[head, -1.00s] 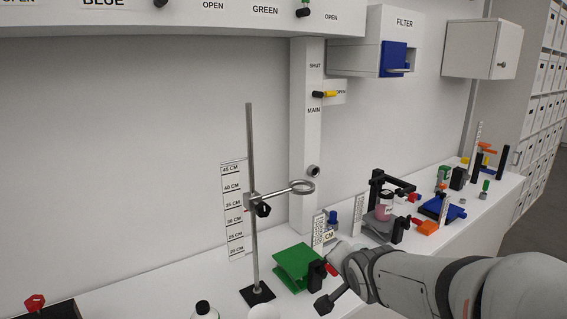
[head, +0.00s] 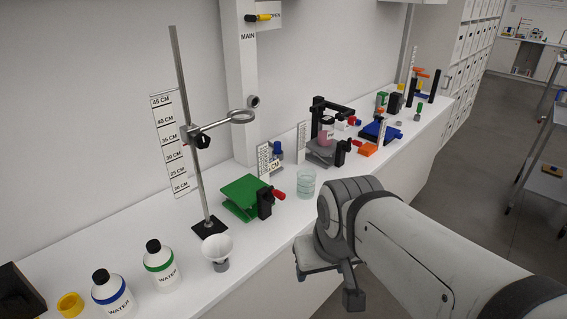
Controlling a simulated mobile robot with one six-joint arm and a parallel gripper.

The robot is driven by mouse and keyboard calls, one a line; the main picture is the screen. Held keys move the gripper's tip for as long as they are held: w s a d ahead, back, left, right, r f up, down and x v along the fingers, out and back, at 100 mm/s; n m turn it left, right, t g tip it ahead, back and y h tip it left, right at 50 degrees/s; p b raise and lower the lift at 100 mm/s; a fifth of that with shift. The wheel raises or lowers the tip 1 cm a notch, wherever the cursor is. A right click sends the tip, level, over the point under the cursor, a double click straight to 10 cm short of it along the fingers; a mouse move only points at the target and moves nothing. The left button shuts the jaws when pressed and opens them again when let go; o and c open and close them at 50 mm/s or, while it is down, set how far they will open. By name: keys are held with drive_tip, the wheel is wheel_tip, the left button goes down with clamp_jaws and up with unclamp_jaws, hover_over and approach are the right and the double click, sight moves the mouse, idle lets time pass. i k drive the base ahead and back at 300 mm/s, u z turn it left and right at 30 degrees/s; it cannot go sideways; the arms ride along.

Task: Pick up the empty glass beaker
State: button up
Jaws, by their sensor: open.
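The empty glass beaker (head: 306,184) stands upright on the white bench, just right of the green lab jack and near the front edge. It is clear, with a faint green tint. My gripper (head: 327,284) is open and empty, low and in front of the bench edge, nearer to the camera than the beaker. It is apart from the beaker. Part of the gripper is hidden by its own wrist.
The green jack (head: 248,196) with a red knob is left of the beaker. A ring stand (head: 190,135), white funnel (head: 218,249) and two water bottles (head: 161,262) stand further left. A jar of pink contents (head: 326,133) sits behind right.

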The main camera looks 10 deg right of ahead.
sight(306, 177)
drive_tip(key=k, duration=0.4)
drive_tip(key=z, duration=0.6)
drive_tip(key=i, duration=1.2)
drive_tip(key=u, duration=0.5)
